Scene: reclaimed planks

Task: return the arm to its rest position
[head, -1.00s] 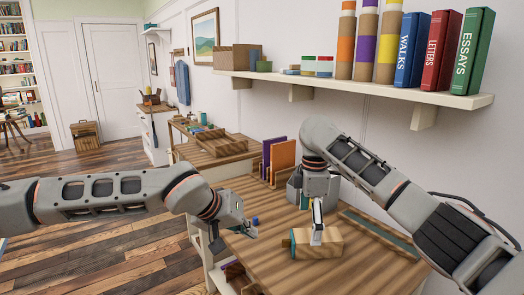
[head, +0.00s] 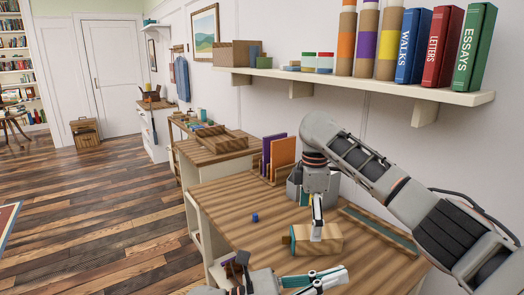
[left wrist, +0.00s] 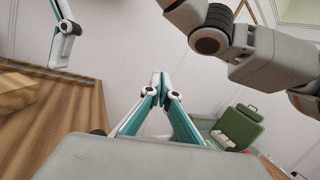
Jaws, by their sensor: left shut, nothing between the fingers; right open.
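My left gripper (head: 341,276) is low at the front of the head view, over the near part of the plank-topped bench (head: 222,200). Its fingers are shut and empty; they meet at the tips in the left wrist view (left wrist: 159,80). Most of the left arm is out of the head view. My right gripper (head: 317,232) points down at a wooden block (head: 328,244) with a teal end. It is open; one finger overlaps the block, and I cannot tell whether they touch. It also shows in the left wrist view (left wrist: 62,42).
Orange (head: 283,158) and purple upright pieces stand at the back. A wall shelf (head: 350,84) with books and tubes is above. Floor (head: 100,210) to the left is clear.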

